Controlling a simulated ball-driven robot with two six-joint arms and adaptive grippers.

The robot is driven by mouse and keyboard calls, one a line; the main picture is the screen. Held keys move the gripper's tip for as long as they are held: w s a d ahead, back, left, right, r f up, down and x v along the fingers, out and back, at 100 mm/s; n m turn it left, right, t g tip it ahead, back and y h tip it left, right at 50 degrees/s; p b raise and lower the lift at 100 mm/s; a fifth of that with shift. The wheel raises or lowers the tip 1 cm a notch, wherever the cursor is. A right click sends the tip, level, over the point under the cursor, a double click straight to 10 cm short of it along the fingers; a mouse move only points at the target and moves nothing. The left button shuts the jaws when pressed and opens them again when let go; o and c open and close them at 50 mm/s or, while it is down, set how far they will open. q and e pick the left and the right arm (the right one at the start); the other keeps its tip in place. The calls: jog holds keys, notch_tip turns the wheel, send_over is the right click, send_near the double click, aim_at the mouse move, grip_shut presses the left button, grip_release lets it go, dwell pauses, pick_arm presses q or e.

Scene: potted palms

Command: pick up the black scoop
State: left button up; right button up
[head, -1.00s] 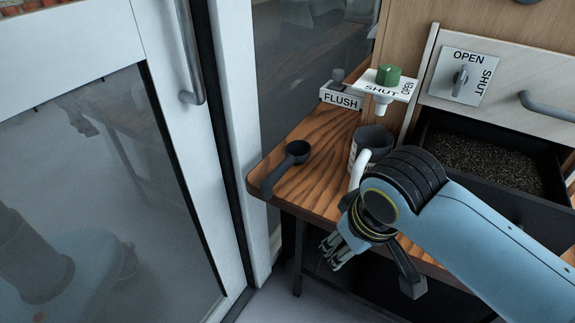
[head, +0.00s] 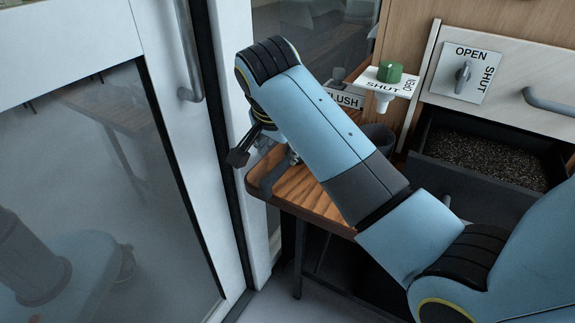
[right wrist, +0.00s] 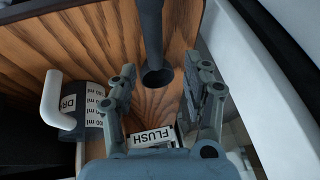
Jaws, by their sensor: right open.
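The black scoop lies on the wooden table (head: 312,200), its handle (head: 275,176) reaching over the left edge in the head view. I cannot tell how far above the scoop the fingertips are. My left gripper is not in view.
A measuring jug (right wrist: 84,107) with a white handle stands on the table beside the gripper. A FLUSH switch (right wrist: 153,136) and a green-knobbed valve (head: 388,73) are at the back. An open drawer (head: 480,160) of dark grains is right. A glass door (head: 90,190) stands left.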

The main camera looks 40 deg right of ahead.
aim_at(282, 165)
jog(key=x, duration=0.3)
jog(key=s+b+x, duration=0.1)
jog(key=x, duration=0.1)
jog(key=shift+w+f, duration=0.15)
jog(key=shift+f, duration=0.35)
grip_shut()
